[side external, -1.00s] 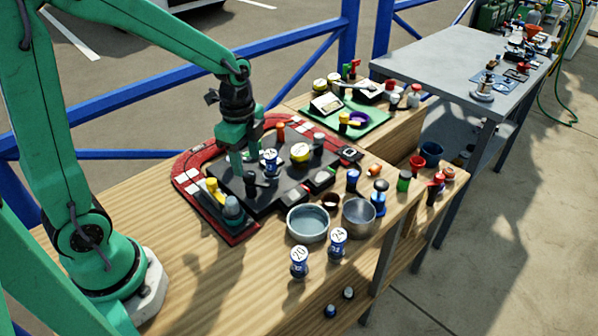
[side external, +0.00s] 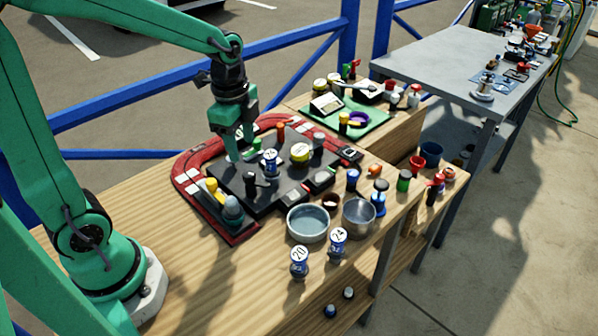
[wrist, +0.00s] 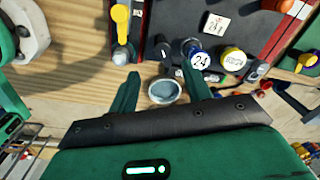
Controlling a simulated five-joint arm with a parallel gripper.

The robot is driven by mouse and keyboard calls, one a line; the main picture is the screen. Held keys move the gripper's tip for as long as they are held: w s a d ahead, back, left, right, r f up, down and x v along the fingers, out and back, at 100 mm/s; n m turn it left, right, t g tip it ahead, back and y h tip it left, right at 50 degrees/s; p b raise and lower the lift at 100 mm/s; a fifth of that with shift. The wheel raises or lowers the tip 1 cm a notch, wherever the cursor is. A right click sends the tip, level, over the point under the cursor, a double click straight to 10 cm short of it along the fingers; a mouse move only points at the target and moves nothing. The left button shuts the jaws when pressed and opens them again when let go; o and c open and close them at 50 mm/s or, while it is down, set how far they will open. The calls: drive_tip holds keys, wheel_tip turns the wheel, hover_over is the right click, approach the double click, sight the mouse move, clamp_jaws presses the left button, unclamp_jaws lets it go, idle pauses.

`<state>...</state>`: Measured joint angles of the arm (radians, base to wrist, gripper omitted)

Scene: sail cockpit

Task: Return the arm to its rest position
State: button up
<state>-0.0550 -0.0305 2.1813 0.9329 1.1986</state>
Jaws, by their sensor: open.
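My green gripper (side external: 241,155) is raised over the left part of the black tray (side external: 228,192) in the side view, above and left of a blue-and-white can (side external: 270,163). In the wrist view my gripper (wrist: 158,82) has its two fingers spread apart, with nothing held between them. A can marked 24 (wrist: 200,61) shows just beyond the right finger, beside a yellow-rimmed can (wrist: 232,61). A round grey thing (wrist: 164,92) shows in the gap between the fingers, apart from them as far as I can tell.
The tray has a red rim (side external: 188,170) and holds several small items. A blue-grey bowl (side external: 308,224), a metal bowl (side external: 358,217) and cans marked 20 (side external: 299,262) and 24 (side external: 338,243) stand in front. A blue rail (side external: 180,92) runs behind. The left bench top is clear.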

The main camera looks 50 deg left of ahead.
drive_tip(key=s+d+r+n+t, duration=0.1)
drive_tip(key=s+r+n+t, duration=0.4)
drive_tip(key=n, duration=0.8)
drive_tip(key=s+r, duration=0.3)
drive_tip(key=s, duration=0.2)
drive_tip(key=shift+s+d, duration=0.3)
drive_tip(key=shift+d, duration=0.1)
